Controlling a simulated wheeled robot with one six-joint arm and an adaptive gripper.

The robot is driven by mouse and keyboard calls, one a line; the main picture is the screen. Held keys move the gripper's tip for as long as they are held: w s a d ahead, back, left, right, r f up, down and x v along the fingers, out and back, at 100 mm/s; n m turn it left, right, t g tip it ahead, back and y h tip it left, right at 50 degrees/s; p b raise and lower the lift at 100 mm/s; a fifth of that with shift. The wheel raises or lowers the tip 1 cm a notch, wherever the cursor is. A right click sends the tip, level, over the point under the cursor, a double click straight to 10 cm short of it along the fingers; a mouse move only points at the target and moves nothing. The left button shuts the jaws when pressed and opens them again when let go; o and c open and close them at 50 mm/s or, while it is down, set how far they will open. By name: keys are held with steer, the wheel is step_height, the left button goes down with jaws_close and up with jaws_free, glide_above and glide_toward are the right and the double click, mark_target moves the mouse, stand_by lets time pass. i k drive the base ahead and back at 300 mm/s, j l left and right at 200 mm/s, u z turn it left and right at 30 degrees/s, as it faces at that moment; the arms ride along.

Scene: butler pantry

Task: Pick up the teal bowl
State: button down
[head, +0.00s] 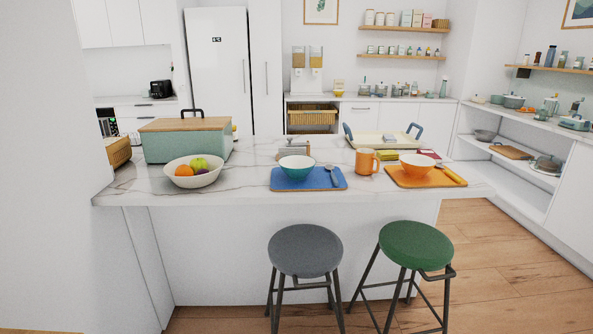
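The teal bowl (297,168) stands upright on a blue tray (309,183) on the marble-topped island (240,190). It is teal outside, with a pale inside that looks empty. A spoon-like utensil (334,176) lies on the tray just right of the bowl. My gripper does not show in the head view.
A fruit bowl (194,171) and a teal box with a wooden lid (187,139) are left of the bowl. An orange mug (366,161) and an orange bowl (416,165) on an orange tray (426,181) are to the right. Grey (305,250) and green (415,245) stools stand in front.

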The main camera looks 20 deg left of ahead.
mark_target(297, 169)
steer(key=i+j+u, duration=0.15)
steer(key=i+j, duration=0.9)
steer(key=j, duration=0.05)
